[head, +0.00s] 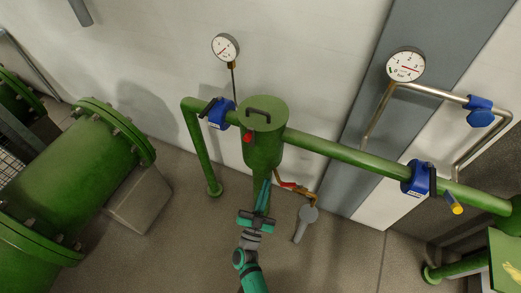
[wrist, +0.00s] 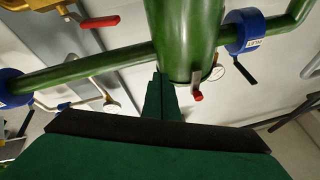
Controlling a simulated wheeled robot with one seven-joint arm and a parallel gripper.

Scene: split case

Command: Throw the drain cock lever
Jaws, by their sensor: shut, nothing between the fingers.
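The drain cock is a brass fitting low on the right side of the upright green vessel (head: 263,150). Its red lever (head: 287,184) lies roughly sideways, close to the right of my fingers in the head view. In the wrist view the red lever (wrist: 100,22) shows at the upper left, on a brass body (wrist: 62,28), with the scene turned over. My gripper (head: 266,184) is shut and empty, in front of the vessel's lower part. Its closed fingers (wrist: 161,95) point toward the vessel in the wrist view. I see no clear contact with the lever.
A second, small red-tipped lever (head: 247,138) sits higher on the vessel. A grey funnel-like piece (head: 308,214) stands below the brass outlet. Blue valves (head: 418,178) and gauges (head: 405,65) sit along the pipes. A large green flanged pipe (head: 80,160) is at left.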

